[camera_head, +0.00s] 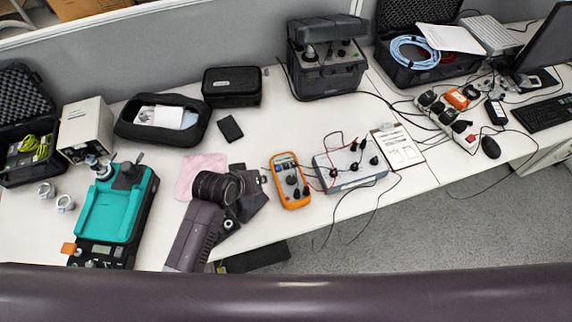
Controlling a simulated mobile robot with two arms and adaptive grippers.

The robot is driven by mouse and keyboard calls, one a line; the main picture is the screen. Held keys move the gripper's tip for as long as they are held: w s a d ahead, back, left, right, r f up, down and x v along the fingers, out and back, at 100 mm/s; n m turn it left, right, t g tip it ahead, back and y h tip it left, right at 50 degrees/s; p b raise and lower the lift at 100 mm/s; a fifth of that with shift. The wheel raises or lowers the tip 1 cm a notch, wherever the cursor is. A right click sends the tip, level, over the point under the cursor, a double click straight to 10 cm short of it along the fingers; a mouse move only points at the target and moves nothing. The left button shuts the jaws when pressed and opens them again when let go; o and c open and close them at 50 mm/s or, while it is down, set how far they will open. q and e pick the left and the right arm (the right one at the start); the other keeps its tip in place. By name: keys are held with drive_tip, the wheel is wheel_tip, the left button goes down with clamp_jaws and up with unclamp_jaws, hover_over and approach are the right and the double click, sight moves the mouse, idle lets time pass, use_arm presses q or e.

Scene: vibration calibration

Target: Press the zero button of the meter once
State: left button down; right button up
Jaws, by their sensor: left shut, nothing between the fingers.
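An orange handheld meter (291,181) with dark knobs or plugs on its face lies on the white bench, right of centre. Leads run from it to a grey box (349,166) with several black terminals. A teal-topped instrument (108,208) with a small display stands at the left front. I cannot make out a zero button on either. My left gripper (256,178) reaches over the bench from the front, a short way left of the orange meter. It is shut and empty. Its wrist and black body hide the bench beneath. My right gripper is not in view.
A pink cloth (200,171) lies behind my left wrist. A clipboard (398,148) and loose black cables lie right of the grey box. Black cases (233,86) stand along the back partition. A power strip (447,122) and mouse (490,147) are at right.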

use_arm(q)
drive_tip(key=w+d+n, duration=0.1)
drive_tip(key=w+d, duration=0.2)
drive_tip(key=w, duration=0.2)
drive_tip(key=w+d+t+h, duration=0.1)
drive_tip(key=w+d, duration=0.2)
drive_tip(key=w, duration=0.3)
drive_tip(key=shift+w+d+r+n+t, duration=0.2)
drive_tip(key=shift+d+r+n+t, duration=0.1)
drive_tip(key=shift+d+r+n, duration=0.1)
drive_tip(key=shift+f, duration=0.15)
drive_tip(key=b, duration=0.8)
hover_over(285, 167)
wheel_tip(285, 167, down, 7)
drive_tip(key=shift+a+f, duration=0.1)
drive_tip(key=shift+f, duration=0.1)
drive_tip(key=shift+f+b, duration=0.3)
drive_tip(key=shift+f, duration=0.3)
drive_tip(key=shift+f, duration=0.1)
drive_tip(key=shift+f, duration=0.3)
